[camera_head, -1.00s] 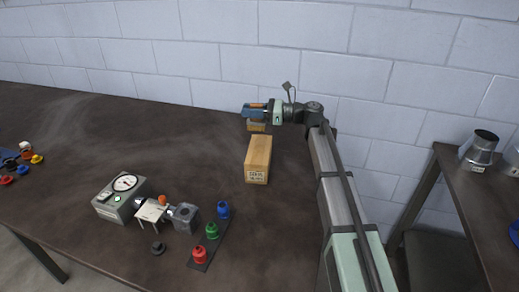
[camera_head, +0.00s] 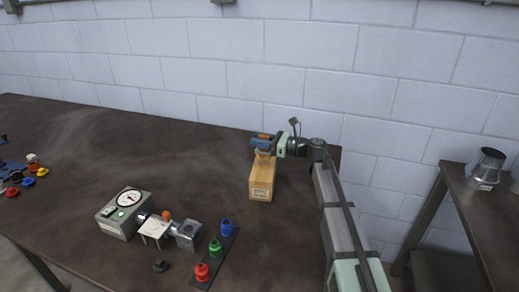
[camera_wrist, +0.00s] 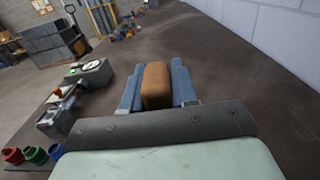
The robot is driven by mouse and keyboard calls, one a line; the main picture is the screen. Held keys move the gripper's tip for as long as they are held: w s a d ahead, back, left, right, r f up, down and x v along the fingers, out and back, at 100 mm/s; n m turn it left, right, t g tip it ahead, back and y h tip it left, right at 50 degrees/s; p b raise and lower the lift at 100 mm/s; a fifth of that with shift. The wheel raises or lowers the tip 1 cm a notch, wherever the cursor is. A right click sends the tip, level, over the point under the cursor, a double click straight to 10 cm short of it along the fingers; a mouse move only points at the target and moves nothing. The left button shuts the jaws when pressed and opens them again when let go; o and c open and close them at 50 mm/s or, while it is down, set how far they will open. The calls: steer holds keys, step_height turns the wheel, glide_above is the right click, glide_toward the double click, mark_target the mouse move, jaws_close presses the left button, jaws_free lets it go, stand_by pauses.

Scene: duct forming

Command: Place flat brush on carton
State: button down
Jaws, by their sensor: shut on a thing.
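The carton (camera_head: 262,181) is a long tan box with a printed label on its near end, lying on the dark table in the head view. My gripper (camera_head: 264,142) is above the carton's far end. Its blue fingers, also in the wrist view (camera_wrist: 157,86), are shut on an orange-brown block, which I take as the flat brush (camera_wrist: 156,84). In the head view its brown top shows between the fingers, with a pale part below, close over the carton. Whether it touches the carton, I cannot tell. The wrist view does not show the carton.
A grey gauge box (camera_head: 124,214), a small vise-like device (camera_head: 186,235) and a dark strip with red, green and blue knobs (camera_head: 215,250) stand front left of the carton. Coloured parts lie at far left. A side table (camera_head: 485,210) with a metal duct piece (camera_head: 487,168) is at right.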

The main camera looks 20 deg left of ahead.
steer(key=shift+f, duration=1.65)
steer(key=shift+f, duration=0.1)
steer(key=c, duration=0.9)
jaws_free()
steer(key=shift+d, duration=0.2)
steer(key=d, duration=1.1)
steer(key=shift+d, duration=0.3)
